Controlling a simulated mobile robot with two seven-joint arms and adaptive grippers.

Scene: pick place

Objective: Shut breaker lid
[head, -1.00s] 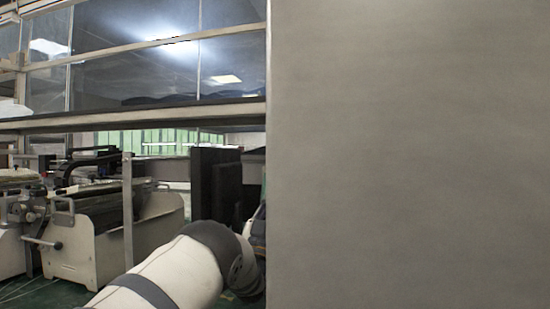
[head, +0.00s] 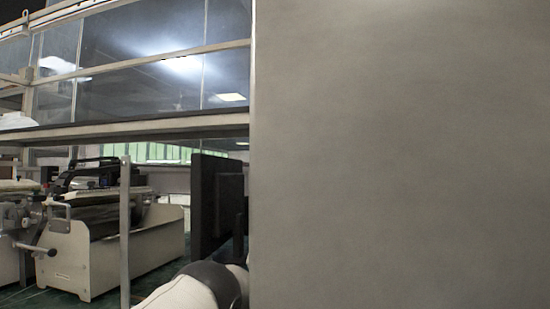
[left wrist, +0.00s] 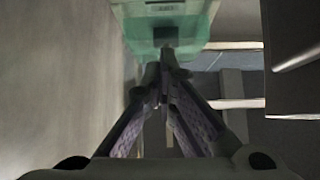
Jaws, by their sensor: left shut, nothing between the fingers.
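In the left wrist view my left gripper (left wrist: 165,66) is shut and empty, its fingertips together just below a translucent green part (left wrist: 192,32). This green part looks like the breaker lid, with a dark label and a dark block at its lower middle. I cannot tell whether the fingertips touch it or how far it stands open. In the head view only my left arm shows, at the bottom; its gripper is hidden behind the edge of a large grey panel (head: 400,160). My right gripper is in no view.
The grey panel fills the right half of the head view. A plain grey wall (left wrist: 55,70) runs along the left of the wrist view, and pale metal bars (left wrist: 237,103) lie on the right. A cream machine (head: 110,250) stands at the left, under a glazed frame (head: 140,60).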

